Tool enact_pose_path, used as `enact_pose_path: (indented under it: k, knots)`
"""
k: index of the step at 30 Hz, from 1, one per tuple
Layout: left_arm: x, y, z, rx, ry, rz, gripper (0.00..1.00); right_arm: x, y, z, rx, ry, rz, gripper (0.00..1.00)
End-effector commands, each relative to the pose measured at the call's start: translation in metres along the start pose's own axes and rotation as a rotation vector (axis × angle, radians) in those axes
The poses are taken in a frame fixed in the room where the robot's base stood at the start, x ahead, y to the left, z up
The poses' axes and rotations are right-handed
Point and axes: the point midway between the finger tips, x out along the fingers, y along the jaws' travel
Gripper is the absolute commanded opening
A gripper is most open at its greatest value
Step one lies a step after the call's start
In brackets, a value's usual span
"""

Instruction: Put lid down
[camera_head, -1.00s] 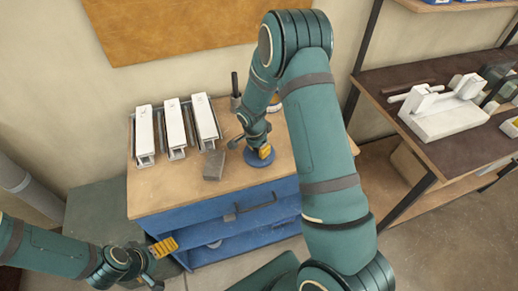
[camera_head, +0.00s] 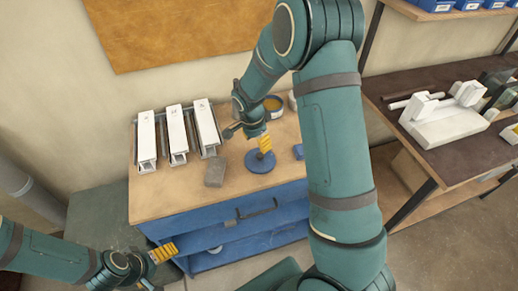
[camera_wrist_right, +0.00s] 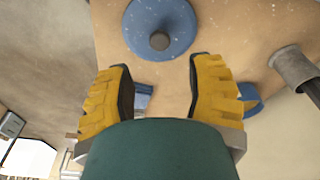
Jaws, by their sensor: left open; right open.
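A round blue lid (camera_head: 258,164) lies flat on the wooden bench top near its front edge. The right wrist view shows the lid (camera_wrist_right: 178,32) with a dark knob at its centre. My right gripper (camera_head: 265,144) is just above the lid in the head view. In the wrist view its yellow fingers (camera_wrist_right: 158,88) are spread with nothing between them, and the lid lies beyond their tips, apart from them. My left gripper (camera_head: 163,252) is open and empty, low in front of the bench's left side.
Three white profiles (camera_head: 178,133) stand in holders at the back left of the bench (camera_head: 165,203). A grey block (camera_head: 215,171) lies left of the lid. An open tin (camera_head: 272,104) stands behind my right gripper. A dark shelf table (camera_head: 455,160) is at the right.

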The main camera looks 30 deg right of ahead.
Motion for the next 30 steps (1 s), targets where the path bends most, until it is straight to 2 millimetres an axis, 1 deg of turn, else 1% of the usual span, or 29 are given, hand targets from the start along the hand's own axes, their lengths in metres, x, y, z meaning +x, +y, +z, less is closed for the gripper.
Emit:
enact_pose_path:
  k: [1,6,9,11,14,17,18,21,24,27,30]
  knots:
    - [-0.001,0.0,0.0,0.0,0.0,0.0,0.96,-0.01,0.0,0.0,0.0,0.0,-0.003,0.54]
    - [-0.002,0.001,0.0,0.0,0.0,0.001,0.96,-0.029,0.0,0.0,0.0,0.0,-0.001,0.54]
    - [-0.002,0.001,0.0,0.0,0.0,0.001,0.96,-0.031,0.001,0.003,-0.01,-0.006,0.0,0.54]
    - [-0.002,0.001,0.0,0.0,0.0,0.001,0.96,-0.026,0.002,0.009,-0.043,-0.022,-0.005,0.54]
    - [-0.002,0.001,0.0,0.0,0.0,0.001,0.96,-0.006,0.008,0.036,-0.167,-0.079,-0.028,0.54]
    - [-0.002,0.001,0.0,0.0,0.0,0.001,0.96,0.022,0.021,0.077,-0.352,-0.162,-0.081,0.54]
    - [-0.002,0.001,0.0,0.0,0.0,0.001,0.96,0.032,0.027,0.094,-0.43,-0.193,-0.111,0.54]
    - [-0.002,0.001,0.0,0.0,0.0,0.0,0.96,0.052,0.043,0.133,-0.606,-0.25,-0.19,0.54]
    - [-0.002,0.001,0.0,0.0,0.0,0.0,0.96,0.066,0.062,0.168,-0.765,-0.285,-0.269,0.54]
    - [-0.002,0.001,0.0,0.0,0.0,0.0,0.96,0.075,0.083,0.197,-0.909,-0.295,-0.347,0.54]
    - [-0.002,0.001,0.0,0.0,0.0,0.0,0.96,0.08,0.101,0.219,-1.031,-0.285,-0.412,0.54]
